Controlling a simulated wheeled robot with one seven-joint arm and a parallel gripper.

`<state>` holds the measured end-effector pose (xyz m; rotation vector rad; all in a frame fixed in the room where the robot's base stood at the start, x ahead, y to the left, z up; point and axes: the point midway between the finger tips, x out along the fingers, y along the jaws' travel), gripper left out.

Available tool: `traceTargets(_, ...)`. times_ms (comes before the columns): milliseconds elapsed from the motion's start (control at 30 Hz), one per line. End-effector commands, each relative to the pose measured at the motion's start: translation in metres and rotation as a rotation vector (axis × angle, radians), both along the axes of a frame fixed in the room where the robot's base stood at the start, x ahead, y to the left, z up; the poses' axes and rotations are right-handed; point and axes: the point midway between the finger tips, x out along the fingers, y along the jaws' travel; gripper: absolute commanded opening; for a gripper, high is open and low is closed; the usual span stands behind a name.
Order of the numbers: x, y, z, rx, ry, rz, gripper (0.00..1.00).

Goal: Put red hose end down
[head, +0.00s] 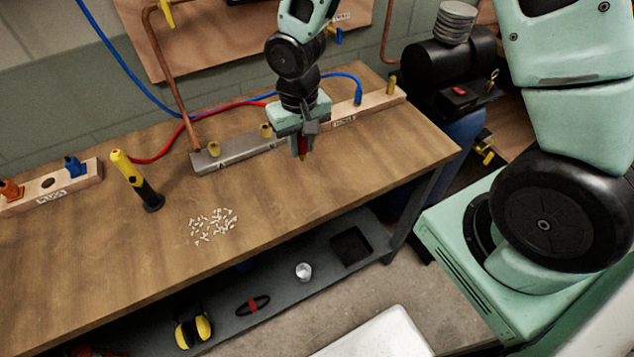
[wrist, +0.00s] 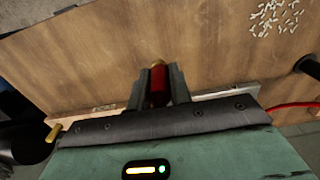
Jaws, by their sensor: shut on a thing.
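My gripper (head: 302,140) is shut on the red hose end (head: 302,146), a red fitting with a brass tip. In the wrist view the red hose end (wrist: 158,84) sits between the two dark fingers, brass tip outward. The gripper is above the wooden bench (head: 330,190), in front of the fitting rail (head: 230,152); whether the tip touches the bench I cannot tell. The red hose (head: 165,152) runs left along the back of the bench, and it also shows at the right of the wrist view (wrist: 290,105).
A blue hose end (head: 358,97) stands in the wooden block at the right. A yellow-black tool (head: 133,180) stands upright on the bench near a pile of small white pieces (head: 213,226). A wooden rack (head: 50,185) with orange and blue plugs is at the left. The bench's front right is clear.

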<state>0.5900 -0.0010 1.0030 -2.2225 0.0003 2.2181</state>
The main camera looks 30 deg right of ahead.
Motion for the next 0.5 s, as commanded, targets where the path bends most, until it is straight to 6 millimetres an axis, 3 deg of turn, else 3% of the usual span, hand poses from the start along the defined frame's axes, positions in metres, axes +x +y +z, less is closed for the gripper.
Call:
traceTargets(200,-0.002,0.000,-0.037,-0.002,0.006,0.003,0.00)
traceTargets(500,-0.002,0.000,-0.069,-0.002,0.005,0.003,0.00)
